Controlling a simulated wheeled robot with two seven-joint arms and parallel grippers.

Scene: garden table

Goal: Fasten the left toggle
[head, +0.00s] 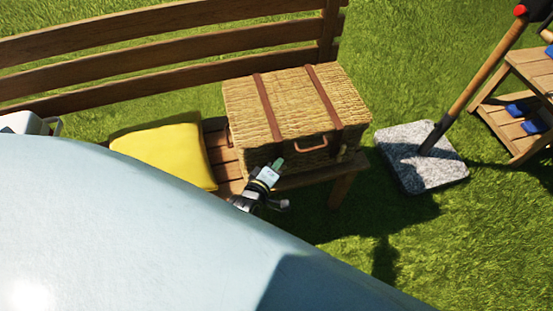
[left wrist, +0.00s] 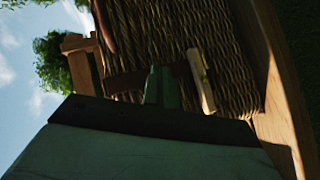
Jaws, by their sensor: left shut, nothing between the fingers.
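The closed wicker hamper (head: 290,105) stands on the wooden bench, with two brown leather straps over its lid and a handle on its front. My left gripper (head: 276,168) is shut and empty at the hamper's front, by the lower end of the left strap (head: 268,107). It hides the left toggle in the head view. In the left wrist view, the shut fingers (left wrist: 161,88) are close beside a tan, peg-like toggle (left wrist: 201,80). The dark strap (left wrist: 127,82) lies on the wicker to the left of the fingers. I cannot tell whether the fingers touch the toggle. My right gripper is out of view.
A yellow cushion (head: 165,153) lies on the bench left of the hamper. A stone slab (head: 420,170) with a pole stands on the grass to the right. A small wooden stand (head: 515,120) is at the far right. Open grass lies in front of the bench.

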